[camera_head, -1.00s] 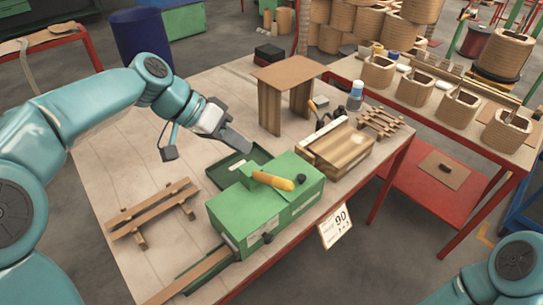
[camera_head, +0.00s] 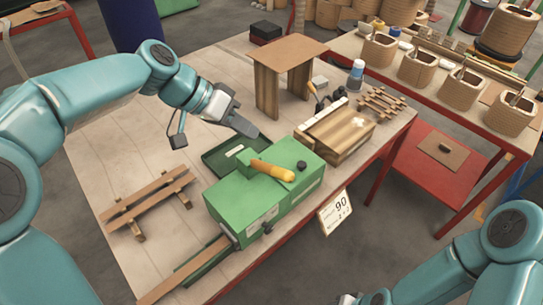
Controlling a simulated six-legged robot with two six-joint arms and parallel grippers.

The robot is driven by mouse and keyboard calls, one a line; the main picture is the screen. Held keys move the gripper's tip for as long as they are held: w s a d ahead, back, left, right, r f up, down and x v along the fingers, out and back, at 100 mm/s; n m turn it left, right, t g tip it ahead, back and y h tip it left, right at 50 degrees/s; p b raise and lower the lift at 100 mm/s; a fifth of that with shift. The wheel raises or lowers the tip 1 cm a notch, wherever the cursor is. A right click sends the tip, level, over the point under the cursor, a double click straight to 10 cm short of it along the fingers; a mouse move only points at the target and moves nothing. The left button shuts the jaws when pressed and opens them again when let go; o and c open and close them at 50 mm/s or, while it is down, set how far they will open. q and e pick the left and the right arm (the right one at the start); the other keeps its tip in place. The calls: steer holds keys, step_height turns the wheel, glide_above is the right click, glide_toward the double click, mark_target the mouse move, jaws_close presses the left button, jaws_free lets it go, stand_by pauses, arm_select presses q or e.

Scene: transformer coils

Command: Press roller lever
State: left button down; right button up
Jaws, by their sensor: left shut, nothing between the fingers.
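A green machine (camera_head: 242,207) stands at the table's front edge, with a long yellow-orange handle (camera_head: 272,170) lying across its top and a small black knob (camera_head: 301,165) beside it. A wooden strip (camera_head: 185,272) runs out of its near left end. My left gripper (camera_head: 248,130) is shut and empty, above the dark green tray (camera_head: 222,161) behind the machine. It looks apart from the handle. A smaller lever with an orange grip (camera_head: 312,90) stands by a wooden box. Only a sliver of my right gripper (camera_head: 362,299) shows at the bottom edge; its fingers are cut off.
The wooden box (camera_head: 343,138) stands right of the machine, with a brown wooden stand (camera_head: 285,52) behind it. A slatted wooden rack (camera_head: 148,202) lies at left. A sign (camera_head: 335,212) hangs at the front edge.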

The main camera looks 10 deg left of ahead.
arm_select(q)
glide_above(271, 173)
steer(key=w, duration=0.2)
steer(key=f, duration=0.3)
steer(key=f+p, duration=0.1)
steer(key=f, duration=0.1)
steer(key=shift+s+a+f, duration=0.2)
steer(key=shift+s+a, duration=0.05)
steer(key=shift+a, duration=0.1)
steer(key=shift+s+d+f, duration=0.1)
steer(key=shift+s+f, duration=0.1)
steer(key=shift+f, duration=0.35)
steer(key=shift+s+d+f, duration=0.1)
steer(key=shift+s+f, duration=0.1)
steer(key=shift+f, duration=0.35)
steer(key=shift+s+d+f, duration=0.1)
steer(key=shift+s+f, duration=0.25)
steer(key=shift+d+f, duration=0.1)
